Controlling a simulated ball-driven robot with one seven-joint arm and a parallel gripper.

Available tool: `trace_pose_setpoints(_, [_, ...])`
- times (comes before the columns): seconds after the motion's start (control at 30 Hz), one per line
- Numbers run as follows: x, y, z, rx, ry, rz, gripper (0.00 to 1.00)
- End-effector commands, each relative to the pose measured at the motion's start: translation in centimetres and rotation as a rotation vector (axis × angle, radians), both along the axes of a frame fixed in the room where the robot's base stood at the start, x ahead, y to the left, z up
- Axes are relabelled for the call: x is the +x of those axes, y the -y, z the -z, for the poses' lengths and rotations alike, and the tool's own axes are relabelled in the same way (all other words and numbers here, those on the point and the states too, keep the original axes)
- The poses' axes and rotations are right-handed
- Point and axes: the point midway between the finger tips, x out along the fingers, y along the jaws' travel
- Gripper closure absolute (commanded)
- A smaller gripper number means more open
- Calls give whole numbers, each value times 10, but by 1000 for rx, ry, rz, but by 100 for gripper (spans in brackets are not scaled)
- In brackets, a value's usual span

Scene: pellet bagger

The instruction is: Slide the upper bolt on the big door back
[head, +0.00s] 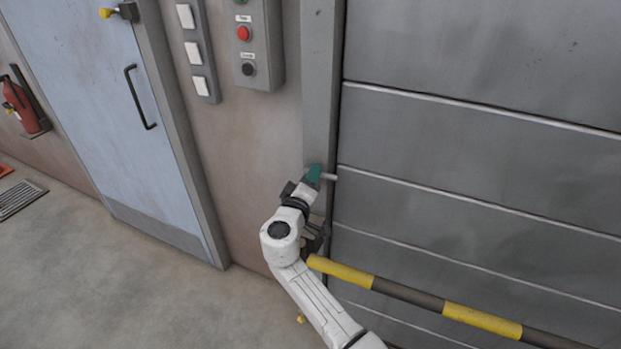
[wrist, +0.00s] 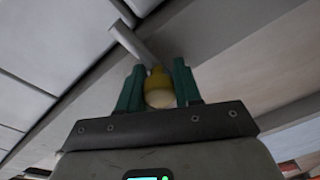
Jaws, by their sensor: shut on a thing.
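The big door (head: 480,150) is a grey panelled shutter filling the right of the head view. The upper bolt shows as a pale rod (head: 329,177) at the door's left edge, reaching across the frame post (head: 321,80) to the door. In the wrist view the grey bolt rod (wrist: 132,41) ends in a yellow knob (wrist: 158,82). My gripper (head: 315,173) has green fingers. In the wrist view my gripper (wrist: 158,88) is shut on the yellow knob, with one finger on each side. In the head view the knob is hidden by the fingers.
A yellow and black barrier bar (head: 420,293) crosses low in front of the door. A control box (head: 250,45) with buttons and a switch panel (head: 198,50) are on the wall to the left. A blue door (head: 95,90) with a black handle stands further left.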

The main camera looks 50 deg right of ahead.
Motion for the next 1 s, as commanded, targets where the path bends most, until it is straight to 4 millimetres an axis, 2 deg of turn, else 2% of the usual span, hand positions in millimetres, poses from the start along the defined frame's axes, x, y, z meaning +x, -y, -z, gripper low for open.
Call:
trace_pose_setpoints(0.33, [2,-1,2,3,4,-1,100])
trace_pose_setpoints(0.7, [40,-15,5,5,7,-2,100])
trace_pose_setpoints(1.0, [47,-18,1,6,5,-5,100])
